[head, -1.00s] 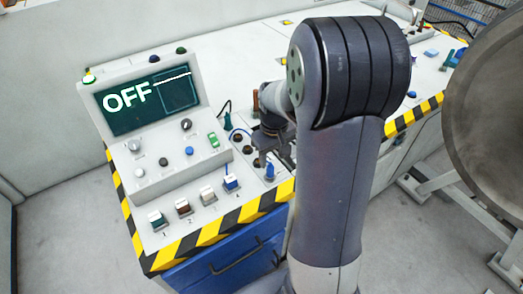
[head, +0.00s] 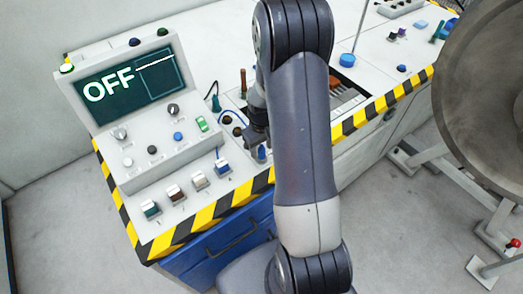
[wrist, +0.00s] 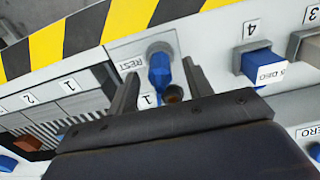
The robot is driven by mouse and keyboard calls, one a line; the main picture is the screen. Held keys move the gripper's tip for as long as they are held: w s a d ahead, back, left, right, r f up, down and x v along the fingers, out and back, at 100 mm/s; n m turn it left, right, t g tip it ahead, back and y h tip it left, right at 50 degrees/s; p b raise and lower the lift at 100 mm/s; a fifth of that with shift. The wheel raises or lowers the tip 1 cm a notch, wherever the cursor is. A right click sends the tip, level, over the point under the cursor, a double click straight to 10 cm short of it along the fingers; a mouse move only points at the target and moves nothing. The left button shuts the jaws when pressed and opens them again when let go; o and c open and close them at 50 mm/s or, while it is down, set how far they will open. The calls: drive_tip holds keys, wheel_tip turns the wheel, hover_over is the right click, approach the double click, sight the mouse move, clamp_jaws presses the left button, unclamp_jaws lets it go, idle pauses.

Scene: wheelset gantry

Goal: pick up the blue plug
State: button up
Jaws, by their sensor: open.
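The blue plug (wrist: 160,72) stands in the socket marked REST, close to the panel's striped edge in the wrist view. In the head view the plug (head: 262,154) shows just below my gripper (head: 258,138), partly covered by it. My gripper (wrist: 159,70) is open, with one finger on each side of the plug in the wrist view. I see a gap on both sides, and cannot tell how deep the fingers reach. A dark round socket (wrist: 173,94) marked 1 lies beside the plug, between the fingers.
A blue switch (wrist: 257,64) marked 4 stands right of my gripper in the wrist view. A slotted block (wrist: 60,118) lies to the left. In the head view, the control box screen (head: 122,85) reads OFF. Black-yellow striping (head: 215,211) marks the bench edge.

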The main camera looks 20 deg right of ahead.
drive_tip(key=shift+f, duration=1.15)
clamp_jaws()
